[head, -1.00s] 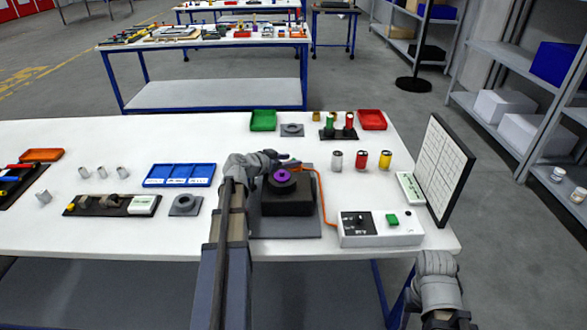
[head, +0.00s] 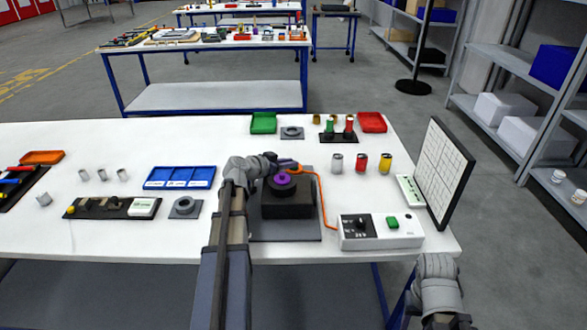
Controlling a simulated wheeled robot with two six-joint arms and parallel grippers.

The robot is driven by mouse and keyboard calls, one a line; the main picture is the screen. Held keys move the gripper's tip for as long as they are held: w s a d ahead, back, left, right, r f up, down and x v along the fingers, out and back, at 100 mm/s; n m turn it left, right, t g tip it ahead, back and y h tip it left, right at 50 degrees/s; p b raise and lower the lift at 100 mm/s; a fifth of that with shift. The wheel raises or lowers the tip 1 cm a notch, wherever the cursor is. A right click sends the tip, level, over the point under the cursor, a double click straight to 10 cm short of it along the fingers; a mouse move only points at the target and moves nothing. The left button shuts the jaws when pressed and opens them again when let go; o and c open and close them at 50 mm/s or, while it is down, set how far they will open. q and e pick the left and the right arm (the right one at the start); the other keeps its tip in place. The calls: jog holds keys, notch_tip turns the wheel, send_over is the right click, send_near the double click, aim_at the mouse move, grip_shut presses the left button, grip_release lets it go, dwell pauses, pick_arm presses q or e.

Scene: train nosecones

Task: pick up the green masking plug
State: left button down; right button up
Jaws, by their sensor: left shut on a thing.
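My left gripper (head: 287,163) is at the back edge of a black block fixture (head: 288,205). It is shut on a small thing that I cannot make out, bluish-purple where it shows. A purple round piece (head: 282,178) sits in the dark ring on top of the fixture, just in front of the gripper. A green upright piece (head: 329,125) stands in a black rack (head: 337,136) at the back right, beside red ones; I cannot tell if it is the green masking plug. My right arm is at the lower right, with its fingers hidden.
A control box (head: 380,232) with a green button and an orange cable stands right of the fixture. Grey, red and yellow cylinders (head: 360,162) stand behind it. A tilted white panel (head: 445,170) borders the right edge. A blue tray (head: 180,177) lies left of my left arm.

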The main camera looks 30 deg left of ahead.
pick_arm(q)
jog(key=shift+r, duration=0.1)
notch_tip(320, 180, up, 10)
jog(key=p, duration=1)
